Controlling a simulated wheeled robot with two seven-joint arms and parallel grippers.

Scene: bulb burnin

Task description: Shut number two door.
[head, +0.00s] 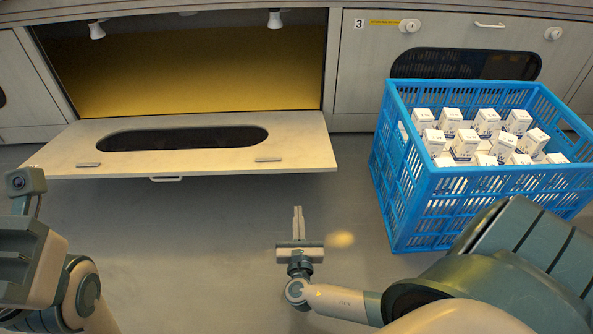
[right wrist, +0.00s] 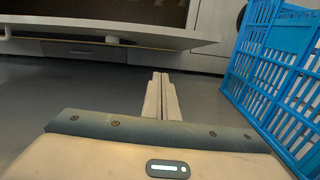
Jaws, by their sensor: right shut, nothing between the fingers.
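The open door (head: 215,157) is a pale panel with a dark oval window, folded down flat in front of a yellow-lit compartment (head: 200,75). No number shows on it, but it is just left of the door marked 3. Its handle (head: 167,179) is on its front edge. In the right wrist view the door (right wrist: 110,32) crosses the upper left. My right gripper (head: 298,212) is shut and empty, below and right of the door's front edge in the picture, apart from it. It also shows in the right wrist view (right wrist: 161,80). My left gripper's fingers are not visible.
A blue crate (head: 400,205) of white boxes stands at the right, close to my right gripper. Behind it is the closed door marked 3 (head: 440,30). Two white lamps (head: 274,19) hang in the open compartment. Grey floor (head: 190,245) is clear below the door.

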